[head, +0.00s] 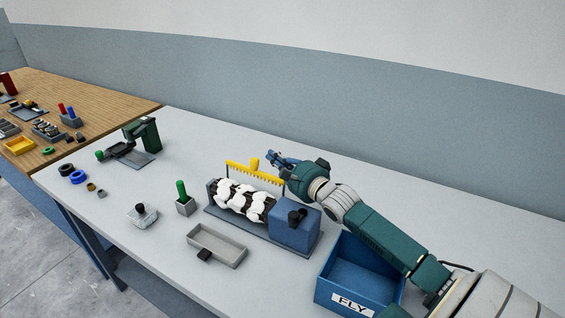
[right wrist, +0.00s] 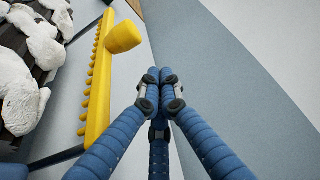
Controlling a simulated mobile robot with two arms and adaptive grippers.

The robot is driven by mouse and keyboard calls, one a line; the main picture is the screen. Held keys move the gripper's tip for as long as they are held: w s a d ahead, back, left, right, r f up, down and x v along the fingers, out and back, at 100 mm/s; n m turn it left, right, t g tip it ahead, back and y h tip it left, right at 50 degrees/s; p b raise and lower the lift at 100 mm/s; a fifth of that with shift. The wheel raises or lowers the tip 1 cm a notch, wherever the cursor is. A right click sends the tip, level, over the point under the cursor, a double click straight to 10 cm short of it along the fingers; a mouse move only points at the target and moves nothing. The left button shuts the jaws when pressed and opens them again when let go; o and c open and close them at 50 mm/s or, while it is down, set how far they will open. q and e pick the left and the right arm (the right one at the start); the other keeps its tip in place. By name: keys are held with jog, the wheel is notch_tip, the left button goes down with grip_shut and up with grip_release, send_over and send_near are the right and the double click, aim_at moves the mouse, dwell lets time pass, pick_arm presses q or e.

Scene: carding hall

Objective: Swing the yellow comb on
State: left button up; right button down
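The yellow comb (head: 241,169) stands toothed side down along the far side of the carding machine's roller (head: 243,199), which carries white fluffy tufts. A yellow knob (head: 254,163) sticks out from the comb's back. My right gripper (head: 277,158) is beyond the comb, near its right end. In the right wrist view, the comb (right wrist: 100,75) and its knob (right wrist: 123,37) lie to the left of my right gripper (right wrist: 159,82). Its blue fingers meet at the tips with nothing between them, apart from the knob. My left gripper is not in view.
A blue "FLY" box (head: 340,280) stands at the front right, below my right arm. A grey tray (head: 217,243), a green-handled tool in a holder (head: 185,205) and a green device (head: 143,137) are on the grey table. Free table lies behind the machine.

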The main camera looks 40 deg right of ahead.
aim_at(255, 166)
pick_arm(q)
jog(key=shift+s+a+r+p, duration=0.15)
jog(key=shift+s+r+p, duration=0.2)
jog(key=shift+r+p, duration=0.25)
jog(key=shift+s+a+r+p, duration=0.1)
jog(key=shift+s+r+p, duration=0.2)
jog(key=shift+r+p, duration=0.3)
pick_arm(e)
jog(key=a, duration=0.3)
jog(key=shift+w+r, duration=0.2)
jog(key=shift+w, duration=0.15)
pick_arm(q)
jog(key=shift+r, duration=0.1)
pick_arm(e)
jog(key=shift+a, duration=0.1)
pick_arm(q)
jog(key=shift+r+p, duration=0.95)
jog(key=shift+p, duration=0.05)
pick_arm(e)
jog(key=shift+s+a+r, duration=0.15)
jog(key=shift+s+a, duration=0.05)
jog(key=shift+a, duration=0.25)
jog(key=shift+s+a+r, duration=0.1)
jog(key=shift+s+a, duration=0.1)
jog(key=shift+a, duration=0.25)
